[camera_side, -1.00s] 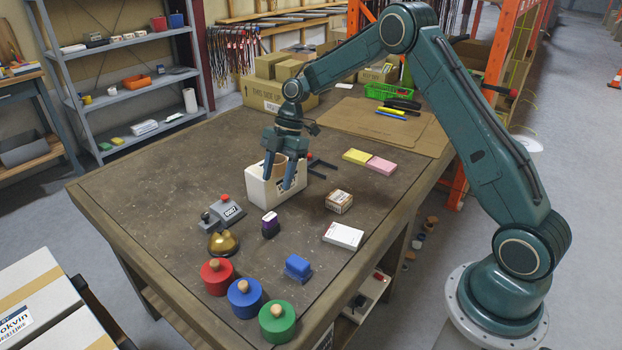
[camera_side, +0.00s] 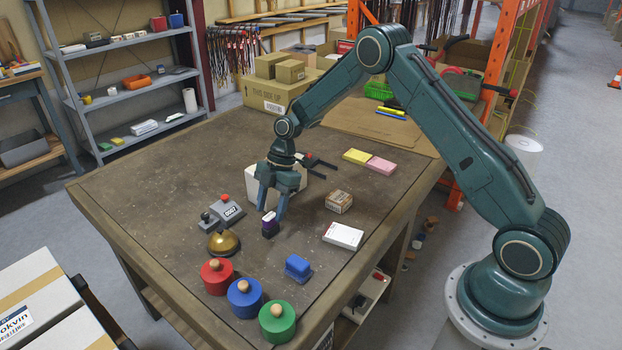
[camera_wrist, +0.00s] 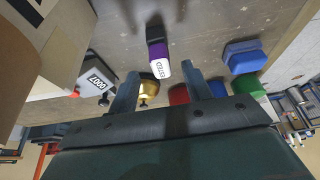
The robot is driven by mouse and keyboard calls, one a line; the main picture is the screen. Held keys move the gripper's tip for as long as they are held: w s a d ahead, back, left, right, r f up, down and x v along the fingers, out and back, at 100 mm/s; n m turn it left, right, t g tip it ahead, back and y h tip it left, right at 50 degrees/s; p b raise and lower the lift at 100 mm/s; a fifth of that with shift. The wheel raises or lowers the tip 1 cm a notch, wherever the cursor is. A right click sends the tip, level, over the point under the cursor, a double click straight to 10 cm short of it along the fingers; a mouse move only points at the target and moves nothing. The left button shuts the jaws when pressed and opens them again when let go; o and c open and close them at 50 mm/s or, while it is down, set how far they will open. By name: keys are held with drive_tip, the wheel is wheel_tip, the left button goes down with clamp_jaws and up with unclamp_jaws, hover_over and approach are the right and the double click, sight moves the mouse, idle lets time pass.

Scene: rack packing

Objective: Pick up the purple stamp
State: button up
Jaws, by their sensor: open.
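The purple stamp (camera_side: 270,226) stands upright on the table, with a white top and a dark lower body. In the wrist view the purple stamp (camera_wrist: 158,52) shows its white printed end, ahead of the fingertips and roughly between them, a little left. My gripper (camera_side: 272,209) is open, pointing down, with its fingers at about the stamp's upper end in the side view. In the wrist view my gripper (camera_wrist: 163,85) has nothing between its fingers. I cannot tell whether a finger touches the stamp.
A white box (camera_side: 264,177) stands just behind my gripper. A grey stamp device (camera_side: 226,211) and a brass bell (camera_side: 223,243) are to the left. A blue block (camera_side: 298,267) and red, blue and green knobbed cylinders (camera_side: 245,297) are in front. A white card box (camera_side: 343,235) lies right.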

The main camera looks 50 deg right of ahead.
sight(270, 215)
drive_tip(key=shift+f, duration=0.1)
drive_tip(key=shift+x, duration=2.55)
drive_tip(key=shift+s, duration=0.1)
clamp_jaws()
